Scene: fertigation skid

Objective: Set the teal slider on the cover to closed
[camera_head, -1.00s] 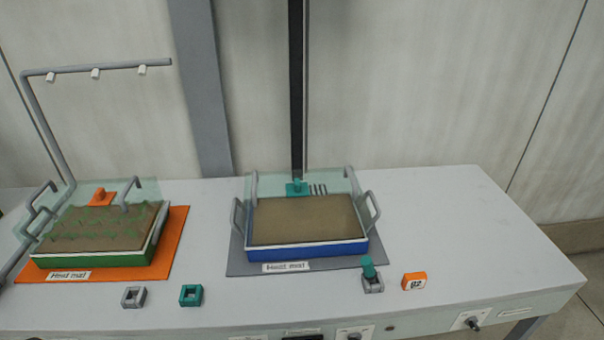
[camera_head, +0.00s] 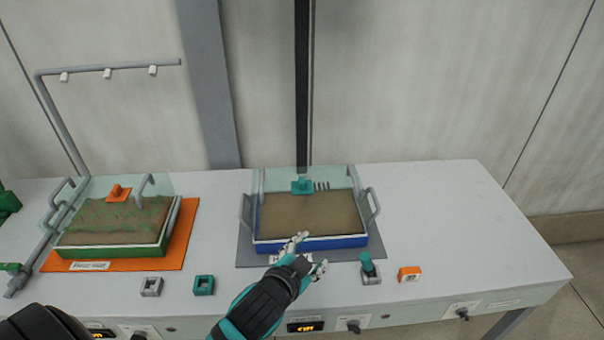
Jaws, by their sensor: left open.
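The teal slider (camera_head: 302,187) sits on the clear cover (camera_head: 278,181) at the back of the blue tray (camera_head: 312,243). A row of dark slots (camera_head: 322,186) shows uncovered just right of the slider. My left gripper (camera_head: 311,253) is open and empty, its fingers spread at the front edge of the blue tray, apart from the slider. It hides part of the front label. I cannot tell whether it touches the tray. My right gripper is not in view.
A green tray (camera_head: 110,252) with an orange slider (camera_head: 118,193) stands left on an orange mat (camera_head: 185,240). Grey (camera_head: 151,287) and teal (camera_head: 204,285) square sockets, a teal peg (camera_head: 367,262) and an orange tag (camera_head: 409,274) lie along the front. The table's right side is clear.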

